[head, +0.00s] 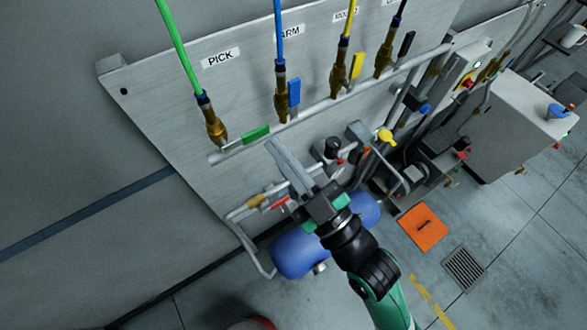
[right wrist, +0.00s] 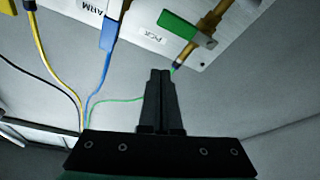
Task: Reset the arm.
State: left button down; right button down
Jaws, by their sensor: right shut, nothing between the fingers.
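A wall panel (head: 160,100) carries a row of brass valves on a pipe, with labels above. The label reading ARM (head: 290,32) is above a valve (head: 281,95) with a blue hose and a blue handle (head: 294,91); the handle lies along the hose line. The blue handle also shows in the right wrist view (right wrist: 109,33). The PICK valve (head: 213,124) has a green hose; its green handle (head: 256,134) lies along the pipe, crosswise to its hose. My right gripper (head: 274,147) is shut and empty, its tips just below the green handle. My left gripper is not in view.
A yellow handle (head: 356,66) and a black handle (head: 407,43) sit farther right along the pipe (head: 330,100). A blue tank (head: 300,254) and smaller fittings lie under the panel. An orange floor plate (head: 423,229) and a drain grate (head: 464,269) are at right.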

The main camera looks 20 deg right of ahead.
jog(key=v, duration=0.4)
jog(key=shift+a+b, duration=0.3)
